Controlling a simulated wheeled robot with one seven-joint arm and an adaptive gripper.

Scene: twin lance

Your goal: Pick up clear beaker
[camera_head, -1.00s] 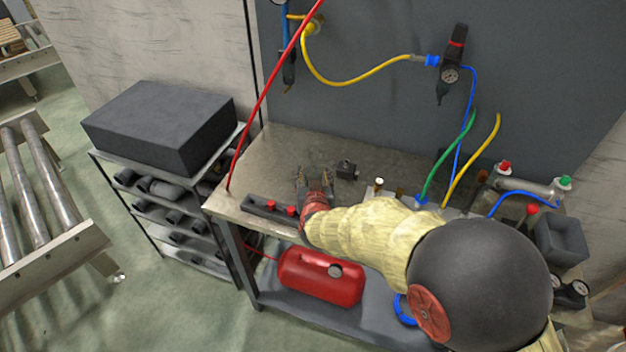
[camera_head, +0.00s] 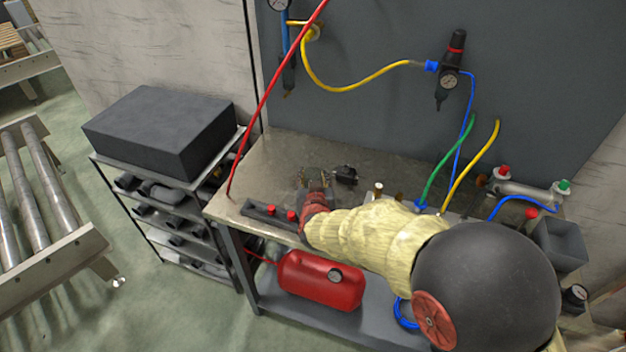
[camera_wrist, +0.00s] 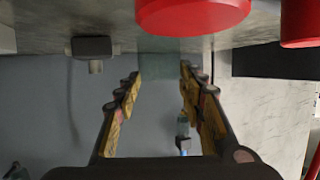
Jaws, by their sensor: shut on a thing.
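The clear beaker (camera_wrist: 163,58) shows in the wrist view as a faint, greenish see-through shape between my fingertips. Its outline is hard to make out. My gripper (camera_wrist: 161,73) has one yellow-padded finger on each side of it and is shut on it. In the head view my gripper (camera_head: 315,176) is low over the left part of the metal workbench (camera_head: 275,155), behind the red buttons. The beaker is too faint there to tell apart clearly, and I cannot tell whether it touches the bench.
A dark strip with red buttons (camera_head: 270,211) lies at the bench's front edge, close to my gripper. A small dark fitting (camera_head: 346,174) stands just right of it. A red hose (camera_head: 270,105) crosses at the left. Hoses and fittings crowd the right side.

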